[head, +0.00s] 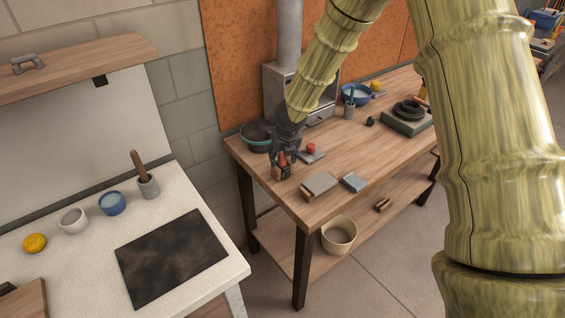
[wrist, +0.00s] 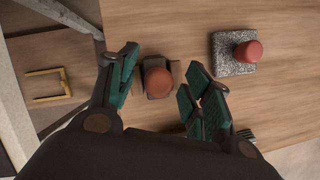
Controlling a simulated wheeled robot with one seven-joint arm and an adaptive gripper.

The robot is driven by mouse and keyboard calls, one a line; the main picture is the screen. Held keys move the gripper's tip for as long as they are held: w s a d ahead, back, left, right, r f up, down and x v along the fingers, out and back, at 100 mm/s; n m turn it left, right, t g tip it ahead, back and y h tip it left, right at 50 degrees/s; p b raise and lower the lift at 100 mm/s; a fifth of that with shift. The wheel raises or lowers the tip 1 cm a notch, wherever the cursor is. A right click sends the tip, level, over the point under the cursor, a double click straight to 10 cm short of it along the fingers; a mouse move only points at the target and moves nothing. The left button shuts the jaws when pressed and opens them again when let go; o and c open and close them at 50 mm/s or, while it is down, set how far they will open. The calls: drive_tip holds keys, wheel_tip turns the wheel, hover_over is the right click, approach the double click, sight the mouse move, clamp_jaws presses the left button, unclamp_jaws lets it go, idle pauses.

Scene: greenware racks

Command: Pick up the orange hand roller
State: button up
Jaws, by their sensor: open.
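An upright piece with a rounded orange-brown top (wrist: 158,82) on a dark base, which I take to be the orange hand roller, stands on the wooden table. In the head view it shows low between the fingers (head: 281,173), near the table's left front part. My gripper (head: 285,158) points down over it. In the wrist view my gripper (wrist: 160,64) has its teal-padded fingers apart, one on each side of the piece. I see gaps between the pads and the piece. Its lower part is partly hidden in the head view.
A red knob on a speckled grey block (wrist: 226,62) stands close by on the right. A teal bowl (head: 256,137) sits behind on the left. A flat block (head: 319,185) and a blue-grey block (head: 354,182) lie near the front edge. A bucket (head: 339,235) stands on the lower shelf.

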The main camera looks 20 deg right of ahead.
drive_tip(key=shift+f, duration=0.15)
drive_tip(key=shift+c, duration=0.2)
clamp_jaws()
wheel_tip(320, 180, up, 28)
drive_tip(key=b, duration=0.2)
idle(0.5)
